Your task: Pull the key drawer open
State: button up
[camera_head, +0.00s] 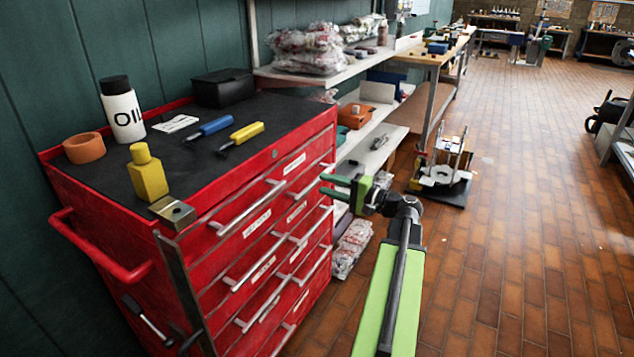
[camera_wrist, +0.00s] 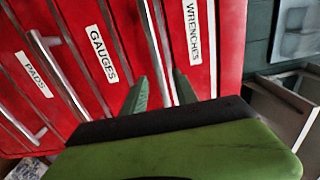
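The red drawer cabinet (camera_head: 285,255) stands at the left in the head view, its drawer fronts carrying long metal handles and white labels. In the wrist view the cabinet front (camera_wrist: 85,20) shows labels GAUGES (camera_wrist: 102,54), WRENCHES (camera_wrist: 192,32) and PADS (camera_wrist: 34,75). No label that I can read names the key drawer. My gripper (camera_head: 324,184) is open beside the cabinet's right front edge. In the wrist view my gripper (camera_wrist: 160,85) has its fingers apart, with a bar handle (camera_wrist: 155,35) showing between them. I cannot tell whether they touch it.
An oil bottle (camera_head: 123,112), yellow bottle (camera_head: 147,175), orange tape roll (camera_head: 84,148), black box (camera_head: 222,88) and two screwdrivers stand or lie on the cabinet. A shelf with bags (camera_head: 300,50) is behind. The tiled floor (camera_head: 530,200) at right is largely clear.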

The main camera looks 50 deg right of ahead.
aim_at(318, 182)
jog(key=x, duration=0.4)
jog(key=shift+c, duration=0.2)
grip_shut()
dwell(1.2)
